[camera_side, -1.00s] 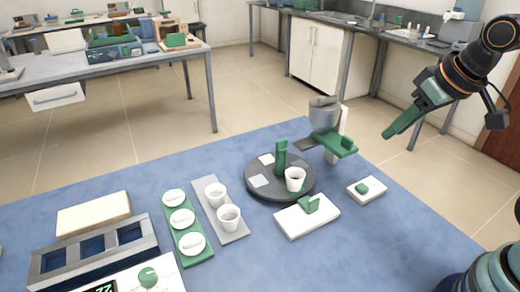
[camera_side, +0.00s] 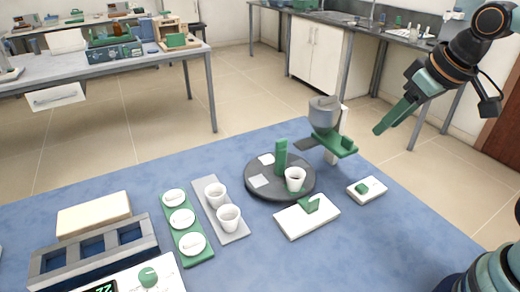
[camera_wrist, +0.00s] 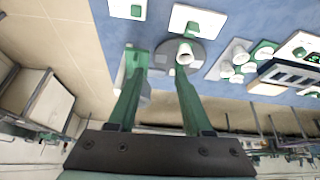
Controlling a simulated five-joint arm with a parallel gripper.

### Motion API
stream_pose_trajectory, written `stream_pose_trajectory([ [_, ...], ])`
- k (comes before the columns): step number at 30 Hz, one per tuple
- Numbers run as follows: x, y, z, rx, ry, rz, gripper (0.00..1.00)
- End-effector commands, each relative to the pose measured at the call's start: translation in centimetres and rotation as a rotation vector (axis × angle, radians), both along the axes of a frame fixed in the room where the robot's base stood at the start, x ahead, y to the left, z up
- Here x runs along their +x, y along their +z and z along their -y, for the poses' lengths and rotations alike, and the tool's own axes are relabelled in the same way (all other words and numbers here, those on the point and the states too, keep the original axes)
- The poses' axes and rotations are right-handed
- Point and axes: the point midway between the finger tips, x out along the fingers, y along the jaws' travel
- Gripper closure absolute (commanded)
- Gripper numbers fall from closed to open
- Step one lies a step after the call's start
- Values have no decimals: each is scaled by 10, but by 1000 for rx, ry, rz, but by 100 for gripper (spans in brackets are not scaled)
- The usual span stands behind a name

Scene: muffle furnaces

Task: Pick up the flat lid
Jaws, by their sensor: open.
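Three white round lids lie in a row on a green strip (camera_side: 186,228) at the front left of the blue table: a far one (camera_side: 173,197), a middle one (camera_side: 182,218) and a near one (camera_side: 192,243). I cannot tell for sure which is the flat lid. My gripper (camera_side: 379,131) hangs in the air at the right, beyond the table's right edge and far from the lids. In the wrist view my gripper (camera_wrist: 160,72) shows two green fingers spread apart with nothing held between them.
A dark turntable (camera_side: 262,196) carries a white cup (camera_side: 295,179) and green post (camera_side: 281,157). A grey strip (camera_side: 237,236) holds two white cups. A grey-green stand (camera_side: 325,118), white plate (camera_side: 290,226) and small white block (camera_side: 376,187) stand nearby. A grey rack (camera_side: 100,252) is at left.

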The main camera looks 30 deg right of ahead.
Motion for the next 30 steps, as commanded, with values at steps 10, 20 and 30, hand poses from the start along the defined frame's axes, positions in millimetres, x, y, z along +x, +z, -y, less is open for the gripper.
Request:
stream_pose_trajectory([
  [10,74,27,-78,-101,395,-121,50],
  [20,129,8,-184,-202,795,-222,50],
  [30,140,-57,-307,-302,1210,-315,50],
])
